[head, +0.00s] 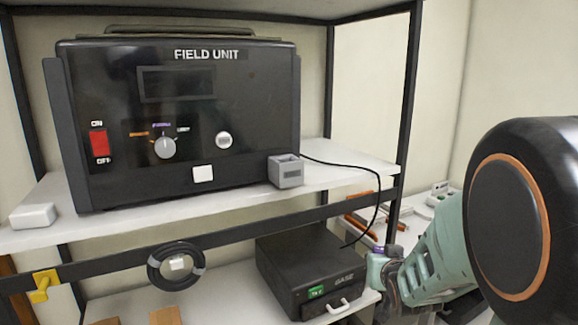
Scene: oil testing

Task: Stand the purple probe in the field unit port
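The black field unit (110,130) stands on the upper white shelf, with a red switch, a dial and a dark display. A small grey block (287,174) with an opening in its top sits at the unit's front right corner; it looks like the port. A thin black cable (377,195) runs from behind the block, over the shelf edge and down towards the black case. My gripper (384,268) is low at the right, below the upper shelf and beside the case. A small purplish patch shows at its tip, possibly the purple probe. The fingers are too small and overlapped to read.
A black case (300,265) with a green label stands on the lower shelf. A coiled black ring (176,266) and a yellow hook (43,285) hang on the front rail. A white block (33,216) lies at the upper shelf's left. A dark post (408,110) rises at the right.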

